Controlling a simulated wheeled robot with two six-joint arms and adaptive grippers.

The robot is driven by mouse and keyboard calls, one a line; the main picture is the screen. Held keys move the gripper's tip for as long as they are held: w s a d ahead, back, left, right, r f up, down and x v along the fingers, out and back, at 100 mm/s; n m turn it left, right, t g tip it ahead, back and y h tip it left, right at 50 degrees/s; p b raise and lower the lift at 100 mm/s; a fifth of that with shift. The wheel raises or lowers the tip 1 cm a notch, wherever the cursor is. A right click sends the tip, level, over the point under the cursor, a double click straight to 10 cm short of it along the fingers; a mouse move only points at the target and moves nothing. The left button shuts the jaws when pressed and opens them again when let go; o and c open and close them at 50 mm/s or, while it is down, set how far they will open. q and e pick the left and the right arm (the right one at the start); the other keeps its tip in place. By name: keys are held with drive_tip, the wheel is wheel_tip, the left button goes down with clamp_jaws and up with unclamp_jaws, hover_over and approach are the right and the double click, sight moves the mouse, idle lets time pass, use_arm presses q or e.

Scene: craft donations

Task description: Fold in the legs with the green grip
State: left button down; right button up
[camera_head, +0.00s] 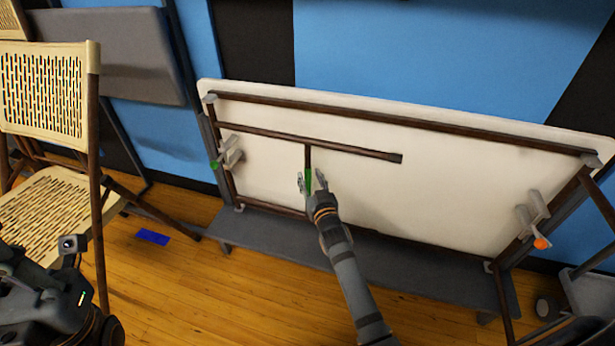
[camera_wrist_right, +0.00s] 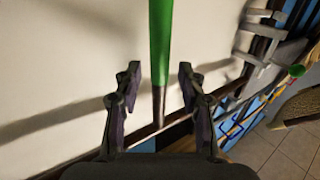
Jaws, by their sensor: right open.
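A white folding tabletop (camera_head: 430,185) stands on its long edge, underside facing me. Its left leg frame has a dark upper leg (camera_head: 350,149) reaching right across the tabletop; I cannot tell its exact angle to it. A crossbar with a green grip (camera_head: 308,178) joins the legs. My right gripper (camera_head: 313,182) is open at this grip. In the right wrist view the green grip (camera_wrist_right: 160,45) runs between the two spread fingers (camera_wrist_right: 158,88), with gaps on both sides. My left arm's dark wrist shows at the lower left; its fingers are not clear.
The tabletop rests on a low grey bench (camera_head: 270,235). A green knob (camera_head: 214,164) is at its left hinge, an orange knob (camera_head: 541,242) at the right. A tan folding chair (camera_head: 45,95) stands left. A blue piece (camera_head: 152,237) lies on the floor.

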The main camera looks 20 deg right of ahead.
sight(308, 174)
drive_tip(key=shift+w+d+b, duration=0.1)
drive_tip(key=shift+w+b, duration=0.35)
drive_tip(key=shift+w, duration=1.25)
clamp_jaws()
